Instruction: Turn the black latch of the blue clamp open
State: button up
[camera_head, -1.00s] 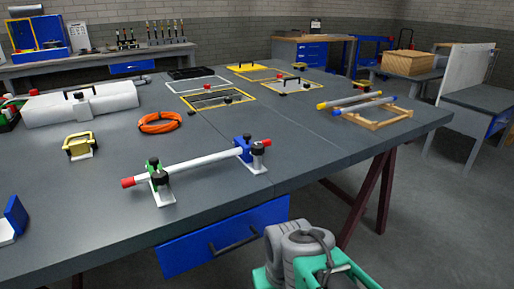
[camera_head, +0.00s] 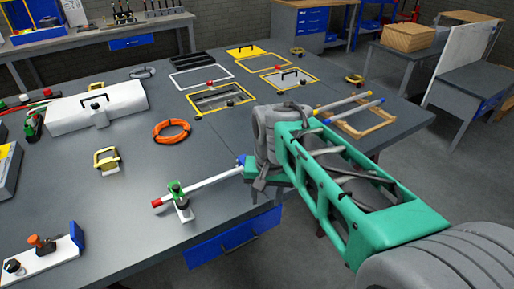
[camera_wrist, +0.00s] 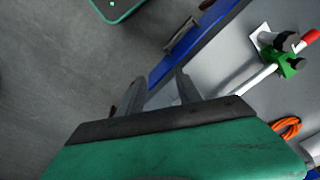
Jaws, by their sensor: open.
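The blue clamp (camera_head: 241,160) is almost wholly hidden behind my arm in the head view; only a small blue patch shows. Its black latch is not visible, so I cannot tell how it is turned. The white rod (camera_head: 213,181) runs from the green clamp (camera_head: 180,200) toward the blue clamp. In the wrist view, my gripper (camera_wrist: 148,92) is open, with its fingers spread over the table's edge. The green clamp (camera_wrist: 282,58) and the rod (camera_wrist: 257,79) are to its right there. I see nothing between the fingers that I can identify as the blue clamp.
A blue drawer (camera_head: 235,238) is under the table's front edge. An orange cable coil (camera_head: 171,130) and a yellow-handled block (camera_head: 106,159) lie farther back. A wooden frame (camera_head: 372,119) with rods is at the right, close beyond my arm.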

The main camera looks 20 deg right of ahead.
jog(key=w+r+m, duration=0.1)
jog(key=w+m, duration=0.1)
jog(key=w, duration=0.2)
jog(key=w+d+r+m, duration=0.1)
jog(key=w+m, duration=0.2)
jog(key=w, duration=0.2)
jog(key=w+r+m+g, duration=0.1)
jog(key=w+r+m, duration=0.1)
jog(key=w, duration=0.3)
jog(key=shift+d, duration=0.25)
jog(key=shift+w+m, duration=0.3)
jog(key=shift+m, duration=0.2)
notch_tip(320, 180, down, 7)
jog(key=shift+f, duration=0.2)
jog(key=shift+c, duration=0.5)
grip_shut()
